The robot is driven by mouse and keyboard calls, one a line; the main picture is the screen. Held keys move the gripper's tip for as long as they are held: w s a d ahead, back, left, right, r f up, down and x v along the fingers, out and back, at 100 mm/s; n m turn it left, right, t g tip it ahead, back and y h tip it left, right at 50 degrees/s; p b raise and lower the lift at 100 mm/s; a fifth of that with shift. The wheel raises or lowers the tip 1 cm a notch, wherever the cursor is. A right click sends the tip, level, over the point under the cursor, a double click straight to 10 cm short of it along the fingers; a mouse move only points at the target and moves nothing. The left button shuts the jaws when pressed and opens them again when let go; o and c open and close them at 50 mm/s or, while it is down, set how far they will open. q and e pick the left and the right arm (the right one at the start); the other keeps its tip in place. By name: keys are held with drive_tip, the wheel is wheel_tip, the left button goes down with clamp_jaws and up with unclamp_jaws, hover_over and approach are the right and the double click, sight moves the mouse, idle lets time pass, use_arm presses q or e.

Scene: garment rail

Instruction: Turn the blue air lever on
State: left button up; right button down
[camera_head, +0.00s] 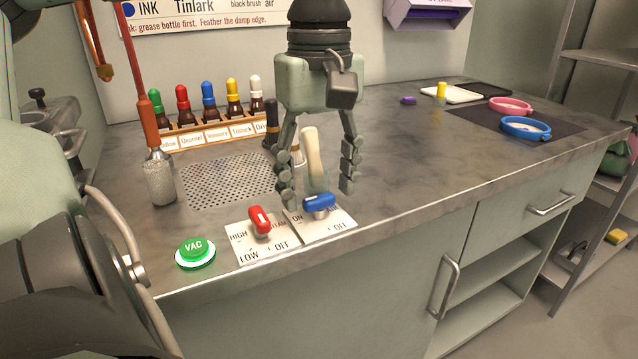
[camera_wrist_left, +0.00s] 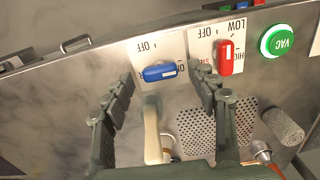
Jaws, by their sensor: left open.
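The blue air lever (camera_head: 319,201) sits on a white plate (camera_head: 333,229) marked ON and OFF near the counter's front edge. Its handle lies roughly crosswise in the head view; I cannot tell which mark it points to. It also shows in the left wrist view (camera_wrist_left: 160,72). My left gripper (camera_head: 319,190) points down over the lever, fingers spread and empty, one on each side of it. In the left wrist view the lever lies just beyond and between the fingertips (camera_wrist_left: 165,84); contact is not visible. My right gripper is not in view.
A red lever (camera_head: 260,220) on its own plate stands close left of the blue one, beside a green VAC button (camera_head: 195,250). A cream-handled tool (camera_head: 312,155) stands just behind the blue lever. A rack of colored bottles (camera_head: 215,131) is behind a perforated plate (camera_head: 228,180).

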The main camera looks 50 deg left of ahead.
sight(319, 197)
use_arm(q)
wheel_tip(319, 197, up, 11)
drive_tip(key=shift+r, duration=0.2)
drive_tip(key=shift+s, duration=0.1)
idle(0.6)
